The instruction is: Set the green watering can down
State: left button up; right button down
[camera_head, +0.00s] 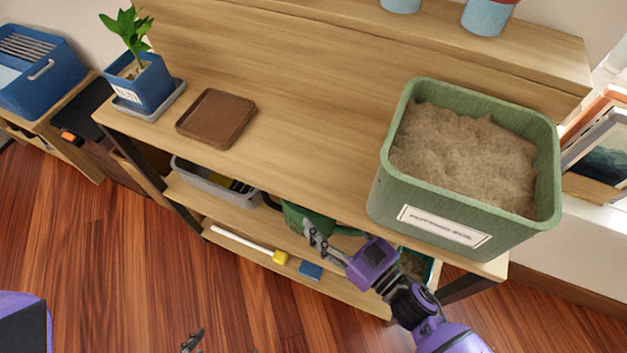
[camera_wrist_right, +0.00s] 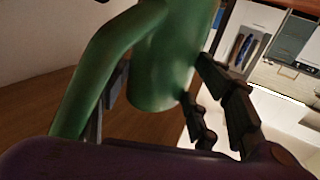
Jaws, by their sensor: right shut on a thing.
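The green watering can (camera_head: 296,216) is mostly hidden under the front edge of the bench top, at the height of the upper shelf below it. My right gripper (camera_head: 314,234) is shut on it. In the right wrist view the can's green body and curved handle (camera_wrist_right: 165,60) fill the middle, with dark fingers at both sides. A wooden surface lies under or behind the can there; I cannot tell whether they touch. My left gripper (camera_head: 192,341) shows only as a small dark tip at the bottom edge.
The upper shelf (camera_head: 190,193) carries a grey tray (camera_head: 213,186) left of the can. A yellow-headed white tool (camera_head: 245,243) and a blue block (camera_head: 311,270) lie below. On the bench top are a soil bin (camera_head: 440,215), a brown tray (camera_head: 216,118) and a potted plant (camera_head: 147,85).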

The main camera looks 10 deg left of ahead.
aim_at(329, 232)
notch_tip(329, 232, down, 6)
jog(key=shift+a+r+b, duration=0.1)
jog(key=shift+r+b, duration=0.15)
jog(key=shift+b, duration=0.65)
pick_arm(q)
jog(key=shift+s+a+f+b, duration=0.1)
jog(key=shift+s+f+b, duration=0.25)
jog(key=shift+f, duration=0.4)
jog(key=shift+s+a+f+b, duration=0.1)
jog(key=shift+s+f+b, duration=0.25)
jog(key=shift+f, duration=0.35)
pick_arm(e)
jog(key=shift+w+f, duration=0.1)
jog(key=shift+f, duration=1.9)
jog(key=shift+f, duration=0.1)
pick_arm(q)
jog(key=shift+s+f, duration=0.1)
pick_arm(e)
jog(key=c, duration=0.6)
grip_release()
jog(key=shift+f, duration=0.2)
jog(key=shift+r, duration=0.15)
pick_arm(q)
jog(key=shift+w+r, duration=0.2)
pick_arm(e)
jog(key=v, duration=1.2)
